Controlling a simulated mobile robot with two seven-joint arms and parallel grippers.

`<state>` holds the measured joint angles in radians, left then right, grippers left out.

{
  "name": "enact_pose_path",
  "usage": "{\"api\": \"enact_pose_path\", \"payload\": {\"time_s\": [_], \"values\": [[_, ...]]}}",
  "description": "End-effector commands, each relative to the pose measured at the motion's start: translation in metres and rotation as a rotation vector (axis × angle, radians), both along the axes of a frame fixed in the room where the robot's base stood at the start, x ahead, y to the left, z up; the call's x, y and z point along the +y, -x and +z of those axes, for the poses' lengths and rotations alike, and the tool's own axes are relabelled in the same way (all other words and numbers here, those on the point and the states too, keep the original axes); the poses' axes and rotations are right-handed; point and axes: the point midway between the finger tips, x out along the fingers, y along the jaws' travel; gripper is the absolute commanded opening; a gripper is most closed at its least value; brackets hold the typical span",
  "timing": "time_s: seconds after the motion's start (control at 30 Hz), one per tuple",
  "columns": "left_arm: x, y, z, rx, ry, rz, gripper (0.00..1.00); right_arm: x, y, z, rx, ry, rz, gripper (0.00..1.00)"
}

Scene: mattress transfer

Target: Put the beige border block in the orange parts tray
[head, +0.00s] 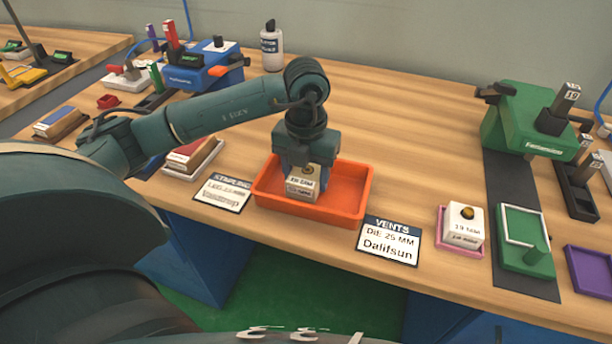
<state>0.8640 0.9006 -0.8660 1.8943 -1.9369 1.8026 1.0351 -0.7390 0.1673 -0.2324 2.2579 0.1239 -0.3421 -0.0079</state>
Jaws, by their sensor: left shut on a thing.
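The orange parts tray (346,208) sits near the front edge of the wooden bench, in the middle of the head view. My left gripper (305,178) points down over the tray and is shut on a beige block (302,190) with printed lettering on its front. The block is inside the tray's outline, toward its left and front. I cannot tell whether it touches the tray floor. The gripper hides the block's upper part. My right gripper is not in view.
A label card (222,193) lies left of the tray and a "VENTS" card (388,240) lies right of it. A green machine (530,122) stands at right. The bench behind the tray is clear.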

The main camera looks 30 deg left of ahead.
Motion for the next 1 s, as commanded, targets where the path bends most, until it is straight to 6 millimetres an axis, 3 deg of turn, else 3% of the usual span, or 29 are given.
{"api": "enact_pose_path", "payload": {"time_s": [0.4,0.43,0.5,0.7,1.0], "values": [[-0.0004,-0.0004,-0.0110,-0.002,0.001,-0.001,0.26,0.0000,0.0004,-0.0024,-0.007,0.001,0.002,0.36],[-0.0003,-0.0004,-0.0101,-0.002,0.001,-0.001,0.56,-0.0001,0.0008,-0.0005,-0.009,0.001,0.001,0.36],[-0.0003,-0.0003,-0.0095,-0.002,0.001,-0.001,0.61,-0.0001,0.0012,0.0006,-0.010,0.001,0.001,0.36],[-0.0003,-0.0003,-0.0095,-0.002,0.001,0.000,0.76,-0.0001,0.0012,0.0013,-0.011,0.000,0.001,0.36],[-0.0003,-0.0004,-0.0031,-0.002,0.001,0.000,0.76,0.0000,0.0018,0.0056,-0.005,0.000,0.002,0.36]]}}
